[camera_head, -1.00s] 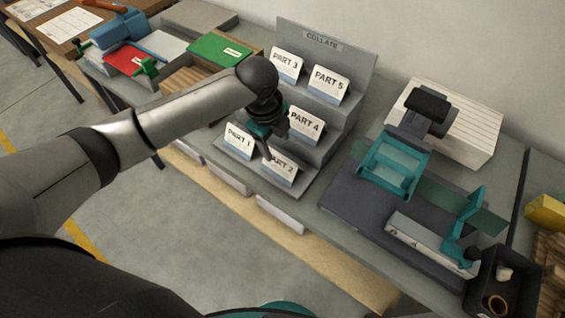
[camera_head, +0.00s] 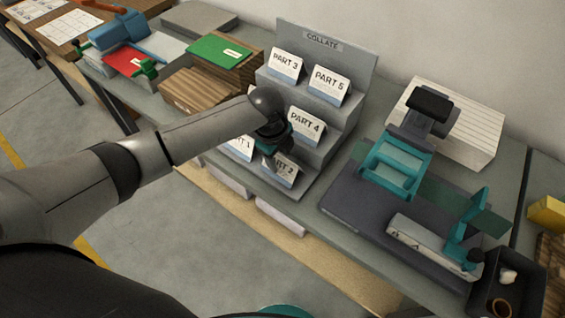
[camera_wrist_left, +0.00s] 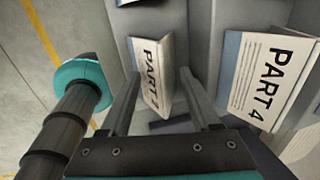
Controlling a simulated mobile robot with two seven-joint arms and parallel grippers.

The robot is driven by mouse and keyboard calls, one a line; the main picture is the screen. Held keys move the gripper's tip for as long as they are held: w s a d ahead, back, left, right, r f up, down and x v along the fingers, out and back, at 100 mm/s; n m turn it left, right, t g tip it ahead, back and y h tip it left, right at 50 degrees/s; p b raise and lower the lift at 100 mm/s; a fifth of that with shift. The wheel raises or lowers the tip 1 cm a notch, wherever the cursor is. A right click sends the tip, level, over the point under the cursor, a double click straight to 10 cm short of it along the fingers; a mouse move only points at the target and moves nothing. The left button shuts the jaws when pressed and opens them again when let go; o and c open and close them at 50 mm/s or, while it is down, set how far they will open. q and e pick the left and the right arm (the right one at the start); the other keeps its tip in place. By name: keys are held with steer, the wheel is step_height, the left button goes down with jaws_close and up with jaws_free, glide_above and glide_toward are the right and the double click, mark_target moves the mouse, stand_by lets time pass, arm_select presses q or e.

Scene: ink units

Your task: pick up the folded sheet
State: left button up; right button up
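My left gripper (camera_head: 268,153) is at the lower step, partly covering PART 1 and PART 2. In the left wrist view my left gripper (camera_wrist_left: 160,75) is open. PART 2 (camera_wrist_left: 152,75) shows between its two fingers, with a gap on each side. PART 4 (camera_wrist_left: 268,80) stands to the right there. My right gripper is not in view.
Brown stacks (camera_head: 195,91) and a green folder (camera_head: 221,50) lie left of the rack. A teal and grey device (camera_head: 393,165) on a dark base stands right, before a white paper stack (camera_head: 468,125). A black bin (camera_head: 516,258) is at lower right.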

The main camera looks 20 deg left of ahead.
arm_select(q)
jaws_close()
steer(key=shift+r, duration=0.1)
stand_by(0.4)
